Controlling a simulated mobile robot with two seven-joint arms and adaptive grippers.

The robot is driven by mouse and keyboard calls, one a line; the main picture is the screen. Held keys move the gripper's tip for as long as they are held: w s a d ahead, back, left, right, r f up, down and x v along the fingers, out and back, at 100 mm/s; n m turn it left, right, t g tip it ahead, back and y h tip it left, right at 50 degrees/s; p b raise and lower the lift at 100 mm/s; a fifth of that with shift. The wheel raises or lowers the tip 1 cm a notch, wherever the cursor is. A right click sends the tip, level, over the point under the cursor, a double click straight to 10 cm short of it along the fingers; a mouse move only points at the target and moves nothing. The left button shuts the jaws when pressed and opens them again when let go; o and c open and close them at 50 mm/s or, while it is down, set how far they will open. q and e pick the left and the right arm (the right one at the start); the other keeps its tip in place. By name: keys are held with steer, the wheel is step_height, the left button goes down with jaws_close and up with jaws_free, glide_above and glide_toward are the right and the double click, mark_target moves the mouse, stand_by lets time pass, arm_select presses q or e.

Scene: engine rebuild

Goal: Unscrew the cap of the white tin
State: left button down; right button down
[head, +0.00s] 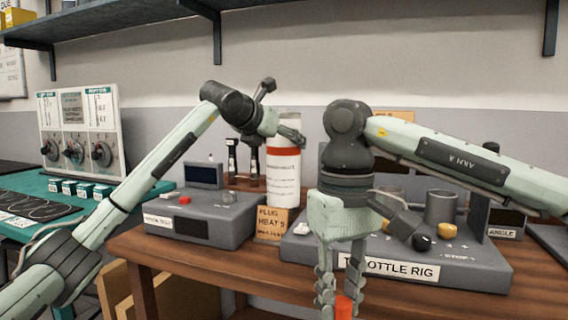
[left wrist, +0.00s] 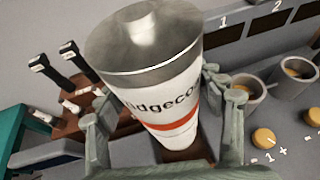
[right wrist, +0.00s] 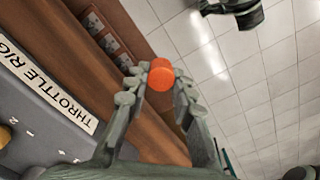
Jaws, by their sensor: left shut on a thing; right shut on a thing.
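The white tin (head: 284,180) stands upright behind the plug heat sign, with a red band and dark print. In the left wrist view the tin (left wrist: 160,85) shows its grey sloping top with a paler round middle and no coloured cap on it. My left gripper (head: 287,130) is shut around the tin's upper part, one finger on each side. My right gripper (head: 335,295) is shut on an orange-red cap (head: 343,307), in front of the table edge and well apart from the tin. The cap (right wrist: 160,76) sits between the fingertips in the right wrist view.
The throttle rig (head: 470,268) stands on the wooden table (head: 200,262) behind my right gripper, with knobs and cups on it. A grey tester box (head: 205,215) stands left of the tin. A green bench (head: 25,230) is at left and a shelf (head: 130,22) above.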

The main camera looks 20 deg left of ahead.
mark_target(282, 156)
arm_select(q)
step_height(282, 156, down, 3)
steer(key=shift+f, duration=0.15)
arm_select(e)
steer(key=shift+r, duration=0.15)
arm_select(q)
steer(key=shift+f, duration=0.25)
steer(key=shift+c, duration=1.3)
jaws_free()
steer(key=shift+f, duration=0.1)
steer(key=shift+r, duration=0.2)
arm_select(e)
steer(key=shift+r, duration=0.1)
arm_select(q)
steer(key=shift+s, duration=0.3)
arm_select(e)
steer(key=shift+f, duration=0.25)
arm_select(q)
steer(key=b+v, duration=0.2)
steer(key=v, duration=0.9)
steer(key=shift+s, duration=0.15)
arm_select(e)
step_height(282, 156, down, 2)
steer(key=shift+f, duration=0.1)
